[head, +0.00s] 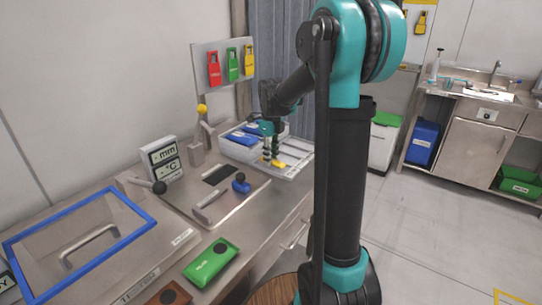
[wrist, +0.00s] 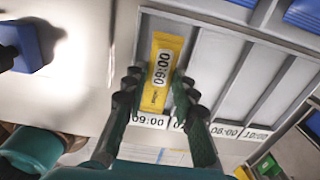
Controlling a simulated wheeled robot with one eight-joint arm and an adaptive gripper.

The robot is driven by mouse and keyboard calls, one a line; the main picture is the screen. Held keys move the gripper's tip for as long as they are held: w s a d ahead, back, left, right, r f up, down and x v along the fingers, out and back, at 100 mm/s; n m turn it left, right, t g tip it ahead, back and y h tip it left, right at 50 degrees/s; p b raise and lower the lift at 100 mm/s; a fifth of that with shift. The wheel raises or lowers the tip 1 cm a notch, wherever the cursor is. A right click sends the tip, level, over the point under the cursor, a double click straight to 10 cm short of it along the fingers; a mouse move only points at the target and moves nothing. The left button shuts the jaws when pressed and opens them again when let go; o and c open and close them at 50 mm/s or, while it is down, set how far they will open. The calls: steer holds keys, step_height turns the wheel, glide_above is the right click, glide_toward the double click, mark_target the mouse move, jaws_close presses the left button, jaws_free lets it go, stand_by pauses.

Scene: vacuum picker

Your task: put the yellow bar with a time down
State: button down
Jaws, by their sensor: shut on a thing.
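The yellow bar (wrist: 161,75) carries a white label with a time, seen sideways. My gripper (wrist: 160,98) is shut on its near part in the wrist view, one dark finger on each side. The bar lies over the leftmost slot of a grey slotted tray (wrist: 194,60); whether it touches the slot floor I cannot tell. Time labels line the tray's near edge, one partly hidden by a finger. In the head view, my gripper (head: 269,150) is over the tray (head: 300,158), with a yellow piece (head: 278,163) at its tip.
Blue pieces (head: 240,138) lie at the tray's far left. A blue knob (head: 241,182) stands on the counter left of the tray. Red, green and yellow tags (head: 231,63) hang on a panel behind. A green block (head: 211,262) lies at the counter's front.

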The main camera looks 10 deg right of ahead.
steer(key=shift+f, duration=0.4)
steer(key=c, duration=1.2)
jaws_free()
step_height(320, 180, up, 13)
steer(key=shift+r, duration=0.15)
